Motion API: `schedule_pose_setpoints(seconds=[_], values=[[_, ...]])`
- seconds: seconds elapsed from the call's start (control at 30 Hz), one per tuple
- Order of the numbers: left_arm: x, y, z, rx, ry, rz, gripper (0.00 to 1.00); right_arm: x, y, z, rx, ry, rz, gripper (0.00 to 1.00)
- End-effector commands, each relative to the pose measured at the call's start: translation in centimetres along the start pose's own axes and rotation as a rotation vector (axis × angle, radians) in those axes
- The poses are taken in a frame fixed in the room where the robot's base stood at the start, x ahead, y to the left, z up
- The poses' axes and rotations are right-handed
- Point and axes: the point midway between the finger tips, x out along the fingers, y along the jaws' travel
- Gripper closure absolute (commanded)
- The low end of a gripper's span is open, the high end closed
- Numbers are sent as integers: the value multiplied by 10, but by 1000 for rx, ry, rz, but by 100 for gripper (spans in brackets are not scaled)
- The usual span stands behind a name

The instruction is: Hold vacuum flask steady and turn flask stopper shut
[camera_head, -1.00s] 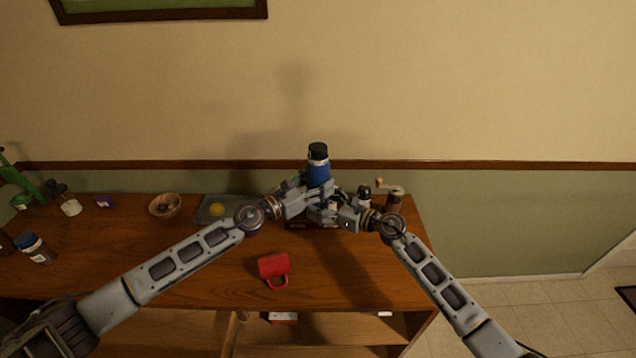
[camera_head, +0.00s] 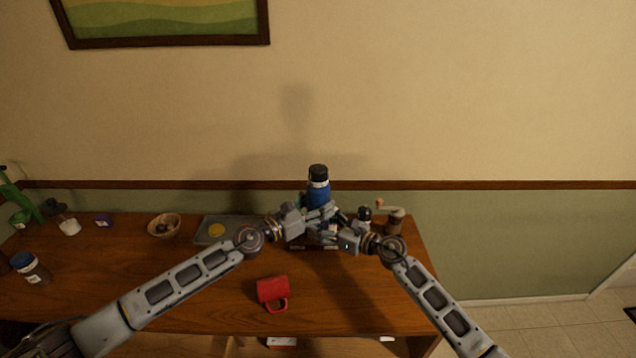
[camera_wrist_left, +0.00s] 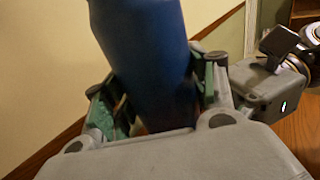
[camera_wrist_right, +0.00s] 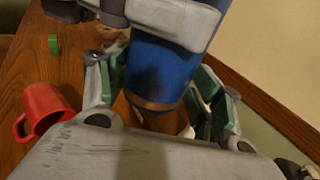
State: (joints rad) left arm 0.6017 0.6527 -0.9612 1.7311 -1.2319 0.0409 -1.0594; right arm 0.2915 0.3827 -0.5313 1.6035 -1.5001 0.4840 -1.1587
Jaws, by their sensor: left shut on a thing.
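The flask's base is largely hidden in the head view.
A red mug (camera_head: 272,290) lies in front of the grippers. A pepper-mill-like grinder (camera_head: 394,222) and a small dark-topped jar (camera_head: 364,215) stand close on the right. A grey tray (camera_head: 205,238), a wooden bowl (camera_head: 164,225) and a blue-lidded jar (camera_head: 28,268) are left.

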Motion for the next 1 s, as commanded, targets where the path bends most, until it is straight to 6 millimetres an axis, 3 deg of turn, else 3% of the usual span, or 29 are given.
schedule_pose_setpoints(seconds=[0.6, 0.77, 1.0], values=[[0, 2, 2, 2, -2, 3, 82, -30, -42, -53, 122, -33, -295, 35], [0, 1, 1, 2, -1, 2, 82, -39, -51, -52, 131, -68, -378, 35], [-1, 0, -3, 0, 5, 0, 82, -48, -62, -19, 107, -156, -499, 35]])
